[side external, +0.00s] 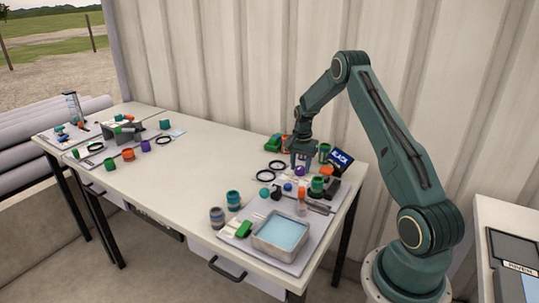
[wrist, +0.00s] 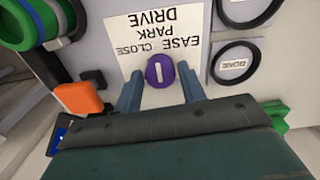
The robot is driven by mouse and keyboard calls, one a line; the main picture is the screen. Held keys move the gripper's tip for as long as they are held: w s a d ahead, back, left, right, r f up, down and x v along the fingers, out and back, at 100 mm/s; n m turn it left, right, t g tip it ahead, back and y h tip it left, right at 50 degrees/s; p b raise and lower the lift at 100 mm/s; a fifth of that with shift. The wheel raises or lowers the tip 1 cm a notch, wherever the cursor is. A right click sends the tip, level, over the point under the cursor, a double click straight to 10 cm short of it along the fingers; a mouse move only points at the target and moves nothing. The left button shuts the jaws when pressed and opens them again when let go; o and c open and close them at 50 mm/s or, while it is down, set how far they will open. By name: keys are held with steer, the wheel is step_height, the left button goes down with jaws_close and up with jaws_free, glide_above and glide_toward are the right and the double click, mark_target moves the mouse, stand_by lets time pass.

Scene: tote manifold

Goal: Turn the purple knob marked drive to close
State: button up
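The purple knob (wrist: 159,71) shows in the wrist view with a pale bar across its face. It sits at the edge of a white label (wrist: 157,30) that reads DRIVE, PARK, EASE and CLOSE, upside down in this view. My gripper (wrist: 163,85) is open, with one blue-grey finger on each side of the knob and gaps between them and it. Whether the fingertips are level with the knob, I cannot tell. In the side external view my gripper (side external: 301,163) points down over the right part of the table, and the knob under it cannot be made out clearly.
Close by in the wrist view are an orange block (wrist: 80,99), a green and blue ring stack (wrist: 35,22) and a dark ring (wrist: 235,63). A light-blue tray (side external: 281,236) stands at the front of the table (side external: 190,200), whose middle is mostly clear.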

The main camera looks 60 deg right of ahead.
steer(key=c, duration=0.6)
steer(key=shift+o, duration=0.2)
steer(key=shift+n, duration=0.4)
steer(key=n, duration=0.9)
steer(key=o, duration=1)
steer(key=shift+c, duration=0.2)
steer(key=shift+r, duration=0.1)
